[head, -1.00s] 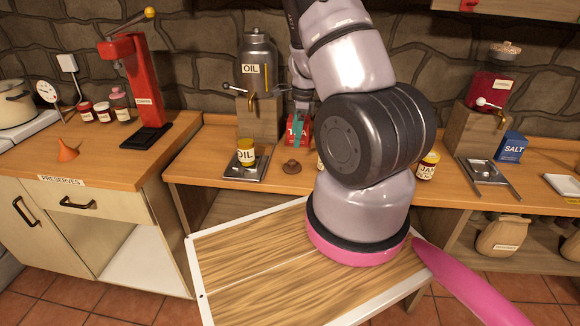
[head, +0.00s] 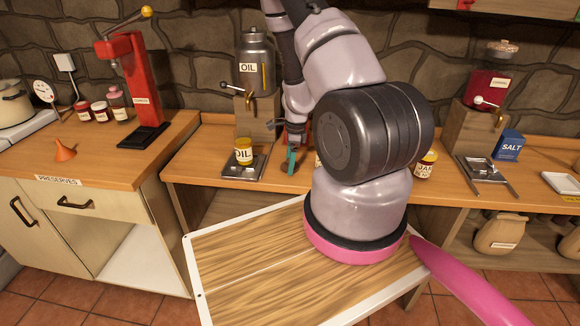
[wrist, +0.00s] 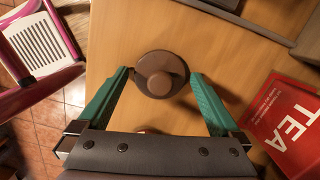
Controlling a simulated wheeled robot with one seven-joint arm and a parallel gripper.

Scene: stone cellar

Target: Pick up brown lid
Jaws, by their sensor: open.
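The brown lid (wrist: 161,75) is round with a raised knob and lies on the wooden counter in the wrist view. My gripper (wrist: 158,80) is open above it, with one teal finger to the left of the lid and one to the right. In the head view my gripper (head: 291,160) is low over the counter, right of the oil jar. There the lid is hidden behind the gripper. Whether the fingers touch the lid, I cannot tell.
A red tea box (wrist: 285,125) stands right of the gripper in the wrist view. A labelled jar (head: 426,166) stands right of my arm. Counter between tray and gripper is clear.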

